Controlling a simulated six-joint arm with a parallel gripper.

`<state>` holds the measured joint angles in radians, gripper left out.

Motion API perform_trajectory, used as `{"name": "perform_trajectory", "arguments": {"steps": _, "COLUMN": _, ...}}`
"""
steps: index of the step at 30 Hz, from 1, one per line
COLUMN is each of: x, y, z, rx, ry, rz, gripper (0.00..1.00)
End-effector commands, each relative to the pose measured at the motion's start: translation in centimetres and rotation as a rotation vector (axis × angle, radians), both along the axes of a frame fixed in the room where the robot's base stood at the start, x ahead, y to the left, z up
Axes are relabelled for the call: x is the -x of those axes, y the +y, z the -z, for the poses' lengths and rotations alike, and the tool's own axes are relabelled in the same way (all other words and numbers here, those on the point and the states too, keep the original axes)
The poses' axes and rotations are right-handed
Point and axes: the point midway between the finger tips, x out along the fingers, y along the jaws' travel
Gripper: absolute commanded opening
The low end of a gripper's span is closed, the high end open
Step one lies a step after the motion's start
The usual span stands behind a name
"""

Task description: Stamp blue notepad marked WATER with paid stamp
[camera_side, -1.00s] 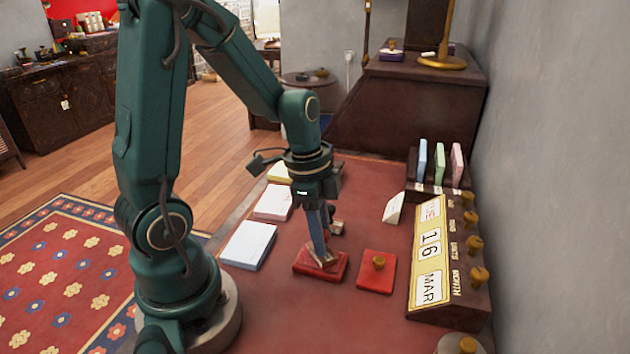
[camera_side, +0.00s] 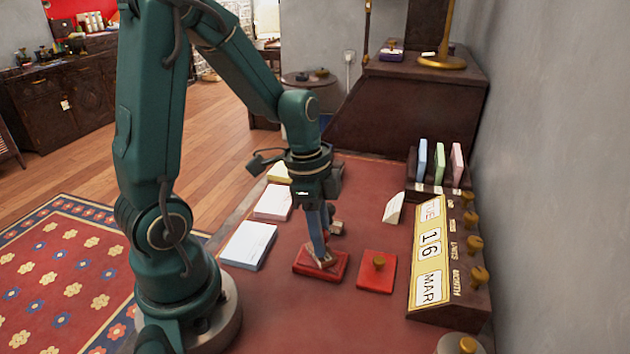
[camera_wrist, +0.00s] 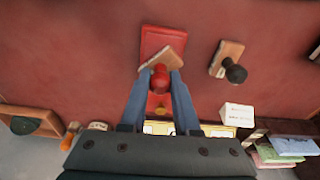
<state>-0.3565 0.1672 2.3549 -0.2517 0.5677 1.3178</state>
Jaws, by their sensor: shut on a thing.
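My gripper (camera_wrist: 157,84) is shut on the red handle of a stamp (camera_wrist: 160,62) with a wooden base. In the side view my gripper (camera_side: 320,236) points down, with the stamp's base on or just above the red ink pad (camera_side: 336,270); contact is unclear. The pad (camera_wrist: 160,37) also shows behind the stamp in the wrist view. The stamp's face is hidden, so its marking cannot be read. The blue-edged notepad (camera_side: 248,245) lies flat left of the pad, with a white top; its writing is too small to read. It is outside the wrist view.
A red lid (camera_side: 377,283) with a gold knob lies right of the pad. A black-handled stamp (camera_wrist: 227,60) stands nearby. Pink (camera_side: 272,202) and yellow (camera_side: 278,174) notepads lie beyond the blue one. A calendar block (camera_side: 429,262) lines the right side.

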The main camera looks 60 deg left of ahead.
Motion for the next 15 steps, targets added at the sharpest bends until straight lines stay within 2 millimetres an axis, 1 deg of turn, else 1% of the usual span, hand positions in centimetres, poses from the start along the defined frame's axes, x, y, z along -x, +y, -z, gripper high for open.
{"name": "perform_trajectory", "arguments": {"steps": 15, "x": -0.2, "y": 0.1, "z": -4.0, "rx": -0.001, "ry": -0.007, "rz": -0.002, "gripper": 0.00}}
